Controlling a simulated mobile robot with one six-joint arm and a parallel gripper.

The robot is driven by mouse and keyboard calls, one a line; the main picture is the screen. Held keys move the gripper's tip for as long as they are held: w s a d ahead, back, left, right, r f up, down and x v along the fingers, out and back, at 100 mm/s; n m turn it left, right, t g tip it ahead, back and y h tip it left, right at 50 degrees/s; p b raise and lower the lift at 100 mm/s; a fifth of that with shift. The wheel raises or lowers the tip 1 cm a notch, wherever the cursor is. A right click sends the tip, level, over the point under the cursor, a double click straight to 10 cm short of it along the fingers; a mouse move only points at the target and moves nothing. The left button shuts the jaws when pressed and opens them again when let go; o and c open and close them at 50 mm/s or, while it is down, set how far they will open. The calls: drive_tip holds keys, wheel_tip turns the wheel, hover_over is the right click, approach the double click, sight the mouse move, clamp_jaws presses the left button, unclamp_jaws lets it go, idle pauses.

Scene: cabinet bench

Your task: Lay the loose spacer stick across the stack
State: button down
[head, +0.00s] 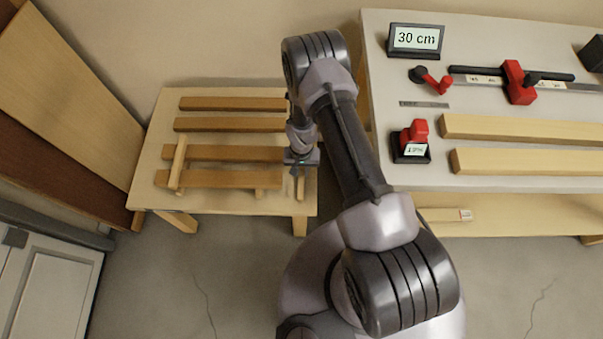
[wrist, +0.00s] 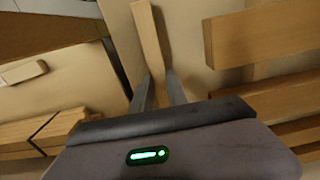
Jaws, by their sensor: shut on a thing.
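The loose spacer stick (wrist: 148,35) is a narrow pale wooden bar. My gripper (wrist: 158,90) is shut on its near end in the wrist view, and the stick points away from the fingers. In the head view my gripper (head: 299,172) is over the right end of the low table (head: 225,204), by the right ends of the boards. The stack's front boards (head: 215,179) lie side by side there. Another spacer stick (head: 178,166) lies across their left ends. My arm hides some right board ends. Board ends also show right of the stick in the wrist view (wrist: 265,35).
Two more boards (head: 230,104) lie at the back of the low table. A higher bench (head: 410,180) at right carries long boards (head: 525,128), a red clamp (head: 517,82) and a 30 cm display (head: 416,39). Tall panels (head: 80,90) lean at left. Floor in front is clear.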

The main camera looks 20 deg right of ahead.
sight(301, 172)
wheel_tip(301, 172, up, 10)
drive_tip(key=p, duration=0.6)
